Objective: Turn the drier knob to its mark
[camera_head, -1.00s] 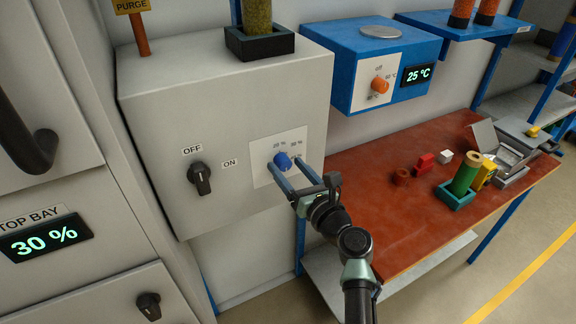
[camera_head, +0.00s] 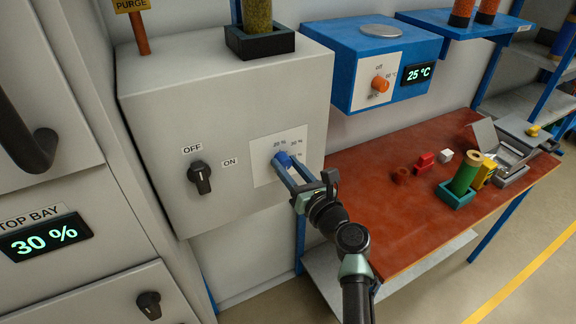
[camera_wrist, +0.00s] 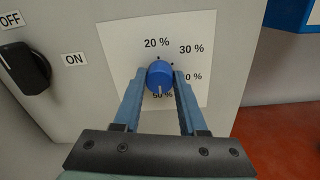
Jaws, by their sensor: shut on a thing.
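The blue drier knob (camera_head: 283,160) sits on a white dial plate (camera_head: 262,175) on the front of the grey box. My gripper (camera_head: 286,162) is shut on the knob, one finger on each side. The wrist view shows the knob (camera_wrist: 159,76) between the fingertips (camera_wrist: 160,80). A pale line on the knob points down, towards the 50 % label. Labels 20 % and 30 % stand above it, with small dark ticks near its upper edge. The label at the right is partly covered by a finger, and the 50 % label is partly hidden too.
A black OFF/ON switch (camera_head: 200,178) is left of the dial. A blue unit (camera_head: 345,60) with an orange knob (camera_head: 380,84) and a 25 °C display hangs at the upper right. A red-brown bench (camera_head: 380,230) with small parts stands below at the right.

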